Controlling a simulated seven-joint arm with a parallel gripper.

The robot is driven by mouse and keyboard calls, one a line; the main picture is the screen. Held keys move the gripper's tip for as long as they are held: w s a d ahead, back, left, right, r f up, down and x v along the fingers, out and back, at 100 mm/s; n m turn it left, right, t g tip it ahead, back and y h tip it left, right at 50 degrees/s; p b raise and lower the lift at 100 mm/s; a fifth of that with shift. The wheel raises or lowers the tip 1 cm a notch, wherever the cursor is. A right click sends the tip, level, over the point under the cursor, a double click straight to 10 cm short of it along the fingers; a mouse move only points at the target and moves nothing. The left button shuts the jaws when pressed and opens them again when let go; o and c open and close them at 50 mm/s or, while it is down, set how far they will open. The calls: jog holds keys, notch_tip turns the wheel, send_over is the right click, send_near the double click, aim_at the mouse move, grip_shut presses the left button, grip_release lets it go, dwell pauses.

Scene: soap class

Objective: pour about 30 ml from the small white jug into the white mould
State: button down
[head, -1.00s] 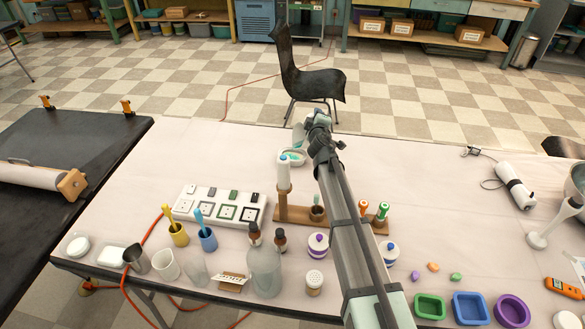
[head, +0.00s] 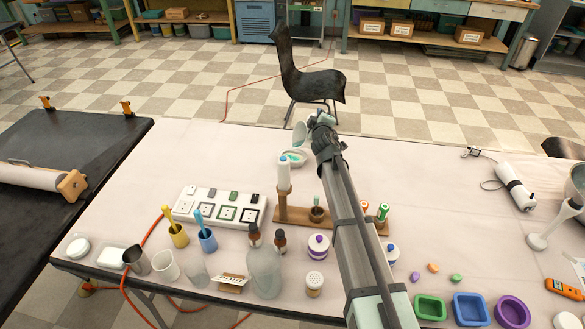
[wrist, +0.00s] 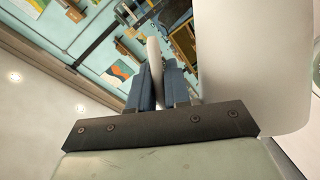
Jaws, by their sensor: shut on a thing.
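My gripper (head: 315,122) is shut on the handle of the small white jug (head: 300,133), beyond the bottles near the table's far side. In the wrist view, the two fingers (wrist: 162,82) close around the jug's pale handle, and the white jug body (wrist: 250,65) fills the right side. A pale rounded edge at the far right of that view may be the mould. I cannot make out a stream from the jug.
A white switch box (head: 220,205) lies to the left.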

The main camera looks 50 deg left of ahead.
jog(key=shift+w, duration=0.2)
jog(key=shift+w+d+f+m+b, duration=0.2)
jog(key=shift+w+f+m+b, duration=0.5)
jog(key=shift+f+m+b, duration=0.15)
jog(key=shift+w+d+f+m+g+b, duration=0.4)
jog(key=shift+w+f+m+g+b, duration=0.45)
jog(key=shift+w+f+m, duration=0.6)
jog(key=shift+w+d+f+m+g+b, duration=0.45)
jog(key=shift+w+f+m+g+b, duration=0.25)
jog(key=shift+w+f+m+g, duration=0.7)
jog(key=shift+w+d+f+m+g+b, duration=0.45)
jog(key=shift+w+f+m+b, duration=0.5)
jog(key=shift+w, duration=0.85)
jog(key=shift+f, duration=0.25)
